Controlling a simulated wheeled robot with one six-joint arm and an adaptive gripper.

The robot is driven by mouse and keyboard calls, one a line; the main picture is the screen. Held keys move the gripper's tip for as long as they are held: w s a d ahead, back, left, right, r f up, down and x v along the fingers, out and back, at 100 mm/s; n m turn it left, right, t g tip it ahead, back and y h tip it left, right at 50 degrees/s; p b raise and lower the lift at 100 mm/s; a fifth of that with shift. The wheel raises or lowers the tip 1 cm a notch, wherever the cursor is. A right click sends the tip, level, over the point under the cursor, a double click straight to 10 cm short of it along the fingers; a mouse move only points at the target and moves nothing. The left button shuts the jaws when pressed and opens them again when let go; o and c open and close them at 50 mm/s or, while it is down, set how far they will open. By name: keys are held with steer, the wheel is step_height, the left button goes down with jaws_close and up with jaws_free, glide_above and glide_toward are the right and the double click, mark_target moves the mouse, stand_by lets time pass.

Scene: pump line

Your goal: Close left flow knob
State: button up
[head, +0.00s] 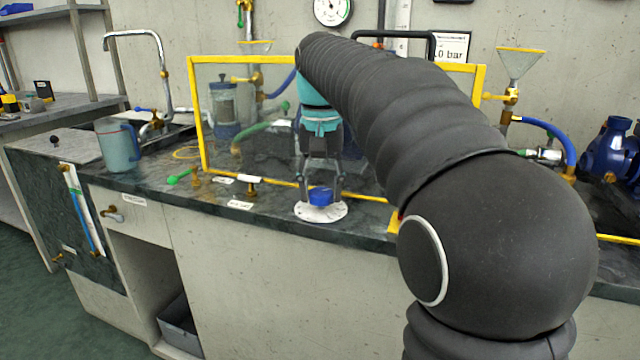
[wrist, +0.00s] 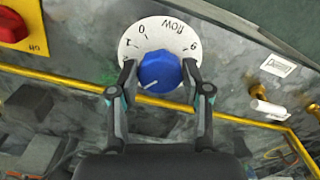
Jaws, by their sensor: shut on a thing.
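The flow knob is a blue round knob (wrist: 161,71) on a white dial (wrist: 130,45) marked "FLOW" with numbers. It sits on the dark counter near the front edge, and the head view shows the knob (head: 321,196) and dial (head: 320,213) too. The knob's white pointer line shows at its lower left in the wrist view, away from the 0 mark at the top left. My gripper (wrist: 158,73) is around the knob, one finger on each side, shut on it. It also shows in the head view (head: 320,190), reaching down from above.
A red knob (wrist: 12,25) on a yellow plate is beside the dial. A yellow-framed clear panel (head: 197,115) stands behind the knob. A green-handled valve (head: 180,177) and a brass fitting (head: 251,191) are left of it. A jug (head: 118,147) stands farther left.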

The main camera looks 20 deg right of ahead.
steer(key=m+p, duration=0.2)
steer(key=m, duration=0.2)
steer(key=shift+r+p, duration=0.1)
steer(key=shift+p, duration=0.2)
steer(key=m, duration=0.5)
steer(key=shift+w+a+m, duration=0.1)
steer(key=shift+m, duration=0.3)
steer(key=m, duration=0.5)
steer(key=shift+w, duration=0.1)
steer(key=m, duration=0.5)
steer(key=shift+w, duration=0.1)
steer(key=o, duration=1.2)
steer(key=shift+c, duration=0.2)
